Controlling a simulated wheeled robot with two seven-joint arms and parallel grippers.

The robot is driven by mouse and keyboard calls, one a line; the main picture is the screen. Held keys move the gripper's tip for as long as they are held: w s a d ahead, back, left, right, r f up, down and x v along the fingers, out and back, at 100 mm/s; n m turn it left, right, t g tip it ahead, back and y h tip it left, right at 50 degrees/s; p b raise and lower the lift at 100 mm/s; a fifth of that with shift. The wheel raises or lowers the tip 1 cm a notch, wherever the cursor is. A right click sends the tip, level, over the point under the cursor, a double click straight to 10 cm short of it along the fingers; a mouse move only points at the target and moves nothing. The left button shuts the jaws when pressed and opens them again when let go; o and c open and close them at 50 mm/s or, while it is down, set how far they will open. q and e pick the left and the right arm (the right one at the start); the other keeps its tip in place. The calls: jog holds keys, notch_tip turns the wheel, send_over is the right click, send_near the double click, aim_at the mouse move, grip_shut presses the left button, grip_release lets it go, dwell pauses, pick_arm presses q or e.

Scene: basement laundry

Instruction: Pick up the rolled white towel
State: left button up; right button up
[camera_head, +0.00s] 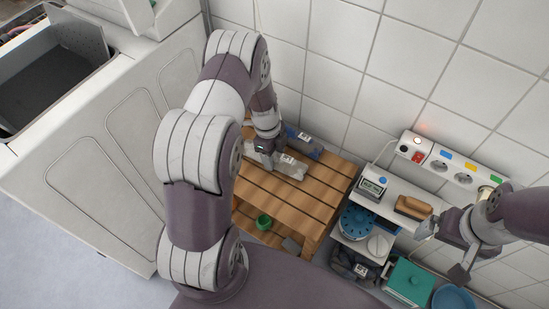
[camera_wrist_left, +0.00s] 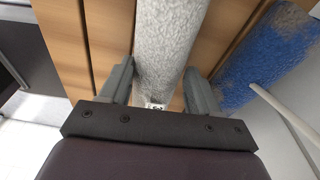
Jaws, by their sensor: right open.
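The rolled white towel (camera_head: 288,168) lies on the slatted wooden bench, beside a blue roll. It fills the middle of the left wrist view (camera_wrist_left: 166,45). My left gripper (camera_head: 266,150) reaches down over the towel's left part in the head view. My right gripper (camera_head: 445,250) is open and empty at the right, beside the shelf.
The blue roll (camera_head: 305,142) lies close behind the towel. The wooden bench (camera_head: 325,188) has a green cup (camera_head: 264,222) below. The shelf at right holds a brown brush (camera_head: 413,207) and a small meter (camera_head: 372,187). A white machine (camera_head: 105,170) stands left, a tiled wall behind.

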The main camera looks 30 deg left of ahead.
pick_arm(q)
jog(key=c, duration=0.3)
jog(key=shift+r, duration=0.1)
